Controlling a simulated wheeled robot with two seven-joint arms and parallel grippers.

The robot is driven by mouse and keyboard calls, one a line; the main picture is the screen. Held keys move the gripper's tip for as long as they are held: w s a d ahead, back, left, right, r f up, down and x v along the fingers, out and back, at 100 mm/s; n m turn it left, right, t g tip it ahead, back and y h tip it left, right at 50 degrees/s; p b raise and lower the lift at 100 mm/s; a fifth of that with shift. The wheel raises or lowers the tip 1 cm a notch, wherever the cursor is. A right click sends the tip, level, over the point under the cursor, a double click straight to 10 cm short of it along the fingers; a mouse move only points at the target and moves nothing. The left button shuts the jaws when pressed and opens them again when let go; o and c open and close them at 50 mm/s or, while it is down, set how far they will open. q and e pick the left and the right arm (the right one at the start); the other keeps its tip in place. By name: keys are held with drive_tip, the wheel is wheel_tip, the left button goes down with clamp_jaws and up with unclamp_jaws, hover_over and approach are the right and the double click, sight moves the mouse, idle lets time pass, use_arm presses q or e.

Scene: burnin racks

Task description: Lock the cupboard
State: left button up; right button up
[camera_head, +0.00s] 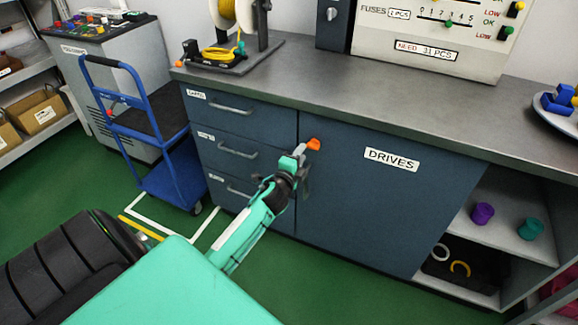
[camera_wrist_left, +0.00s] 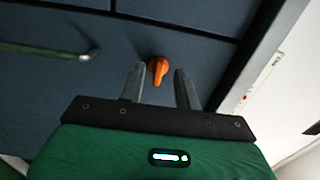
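The cupboard is a dark blue door (camera_head: 360,205) labelled DRIVES under the grey counter, and it looks shut. A small orange knob (camera_head: 314,144) sits at its upper left. My left gripper (camera_head: 301,150) is at the knob, coming from the lower left. In the left wrist view, the orange knob (camera_wrist_left: 158,68) shows between the tips of the two open, parallel fingers (camera_wrist_left: 159,78). I cannot tell whether the fingers touch it. A grey door handle (camera_head: 305,186) is partly hidden behind my gripper. My right gripper is not in view.
Drawers with grey handles (camera_head: 238,153) are left of the door. A blue cart (camera_head: 172,184) stands further left. Open shelves (camera_head: 500,235) with coloured rings are to the right. The counter (camera_head: 330,84) overhangs above my gripper, with a cable reel (camera_head: 232,52) on it.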

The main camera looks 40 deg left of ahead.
use_arm(q)
drive_tip(key=v, duration=1)
drive_tip(key=shift+s, duration=0.2)
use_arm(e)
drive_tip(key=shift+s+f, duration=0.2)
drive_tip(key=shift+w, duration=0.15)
